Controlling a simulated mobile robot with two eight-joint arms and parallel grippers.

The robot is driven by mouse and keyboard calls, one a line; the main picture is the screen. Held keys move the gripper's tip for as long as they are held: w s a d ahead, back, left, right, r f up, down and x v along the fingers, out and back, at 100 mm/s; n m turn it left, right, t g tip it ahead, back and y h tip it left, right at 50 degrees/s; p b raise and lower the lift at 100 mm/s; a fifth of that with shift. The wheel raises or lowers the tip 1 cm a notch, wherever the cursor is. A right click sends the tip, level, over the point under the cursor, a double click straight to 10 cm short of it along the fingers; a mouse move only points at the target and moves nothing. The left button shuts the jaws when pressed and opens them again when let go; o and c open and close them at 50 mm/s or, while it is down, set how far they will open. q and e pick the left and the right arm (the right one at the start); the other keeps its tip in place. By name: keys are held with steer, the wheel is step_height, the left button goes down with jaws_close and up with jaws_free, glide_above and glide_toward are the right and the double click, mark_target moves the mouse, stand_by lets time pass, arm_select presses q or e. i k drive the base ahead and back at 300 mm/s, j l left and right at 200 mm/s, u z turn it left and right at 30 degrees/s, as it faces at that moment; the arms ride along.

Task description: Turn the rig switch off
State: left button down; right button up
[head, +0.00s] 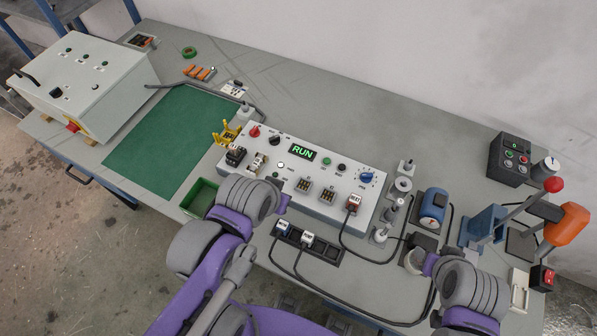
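The white rig panel (262,207) stands mid-table, its lit display (303,152) reading RUN in green. A black rotary knob (275,140) and a red knob (254,131) sit left of the display; a blue dial (367,177) is at the right. Which control is the rig switch is not clear from labels. My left gripper (283,204) is at the panel's front edge, mostly hidden behind my wrist. My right gripper (416,262) is low at the right, near the blue motor-like cylinder (433,207), also mostly hidden. Neither gripper's opening can be made out.
A grey cabinet (88,78) with a red-yellow switch (72,127) stands far left, beside a green mat (170,140). A green bin (199,197) and a socket strip (307,245) with black cables lie in front.

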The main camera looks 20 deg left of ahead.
mark_target(254, 132)
steer(key=k+j+u, duration=0.1)
steer(key=j+u, duration=0.25)
steer(key=k+j+u, duration=0.1)
steer(key=j+u, duration=0.3)
steer(key=i+j+u, duration=0.3)
steer(key=i, duration=0.15)
